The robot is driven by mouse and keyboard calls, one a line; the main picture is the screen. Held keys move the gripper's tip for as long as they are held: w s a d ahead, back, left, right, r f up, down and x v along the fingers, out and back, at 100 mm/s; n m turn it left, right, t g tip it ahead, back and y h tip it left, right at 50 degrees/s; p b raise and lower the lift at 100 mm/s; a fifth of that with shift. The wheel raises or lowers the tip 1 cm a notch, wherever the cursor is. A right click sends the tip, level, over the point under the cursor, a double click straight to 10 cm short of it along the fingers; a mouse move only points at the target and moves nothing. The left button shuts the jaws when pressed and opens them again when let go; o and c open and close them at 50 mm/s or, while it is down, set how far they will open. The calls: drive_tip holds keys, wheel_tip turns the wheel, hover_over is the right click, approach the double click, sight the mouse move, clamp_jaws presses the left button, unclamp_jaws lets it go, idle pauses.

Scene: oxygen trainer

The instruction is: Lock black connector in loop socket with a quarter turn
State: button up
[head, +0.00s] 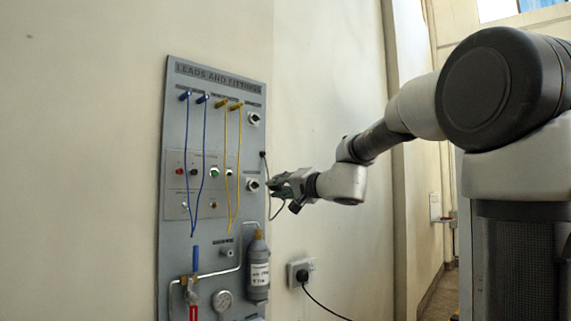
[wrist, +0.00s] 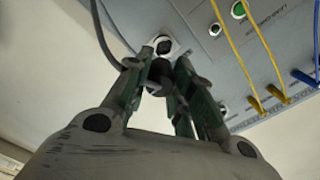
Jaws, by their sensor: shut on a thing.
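The black connector (wrist: 157,76) sits between the fingertips of my gripper (wrist: 163,66) in the wrist view. My gripper is shut on it. Just beyond it is a pale square socket plate with a dark centre, the loop socket (wrist: 164,45). The connector lines up close to this socket, but I cannot tell how far in it sits or how it is turned. In the head view my gripper (head: 279,187) is at the right edge of the board, beside the socket (head: 253,184). The connector is hidden there by the fingers.
A grey lead (wrist: 103,30) runs close by my left finger. The board (head: 222,90) carries blue leads (head: 188,150), yellow leads (head: 239,150), another socket (head: 253,119), a grey bottle (head: 258,270) and a gauge (head: 222,300). A wall outlet (head: 300,271) with a black plug is below my gripper.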

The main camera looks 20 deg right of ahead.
drive_tip(key=shift+a+r, duration=0.1)
drive_tip(key=shift+a, duration=0.3)
drive_tip(key=shift+x, duration=2.95)
drive_tip(key=shift+x, duration=1.15)
drive_tip(key=m, duration=0.3)
drive_tip(key=shift+m, duration=0.3)
drive_tip(key=m, duration=0.3)
